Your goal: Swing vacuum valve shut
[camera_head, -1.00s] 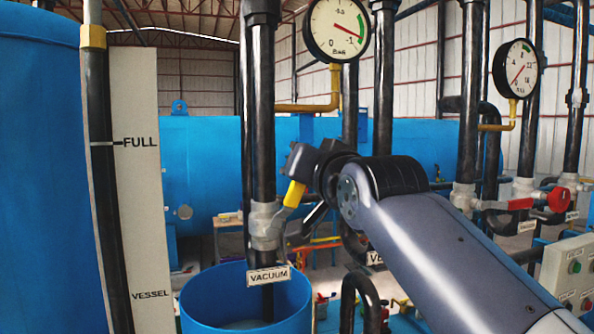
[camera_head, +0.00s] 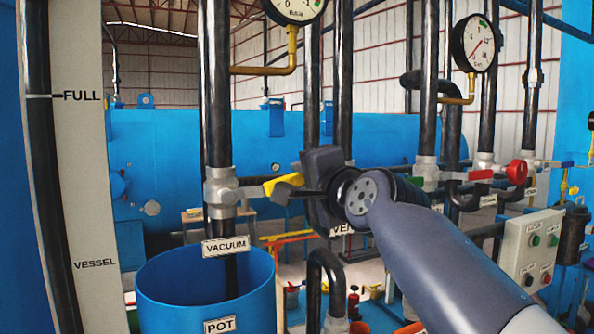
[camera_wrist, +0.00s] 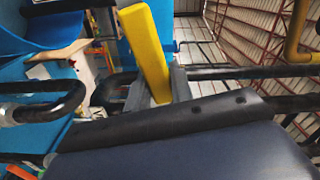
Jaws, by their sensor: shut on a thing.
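The vacuum valve (camera_head: 220,191) is a grey body on a black vertical pipe, above a white VACUUM label (camera_head: 226,246). Its yellow-ended handle (camera_head: 284,184) sticks out to the right, close to level across the pipe. My gripper (camera_head: 299,190) is at the handle's outer end, right of the valve, and is shut on it. In the wrist view the yellow handle (camera_wrist: 147,48) stands between the grey fingers (camera_wrist: 157,92). The fingertips' exact contact is partly hidden in the head view.
A blue POT tank (camera_head: 165,300) is open below the valve. A vertical pipe (camera_head: 343,90) stands close behind my gripper. Other valves with a green handle (camera_head: 416,182) and a red handle (camera_head: 480,174) are to the right, beside a button box (camera_head: 530,240).

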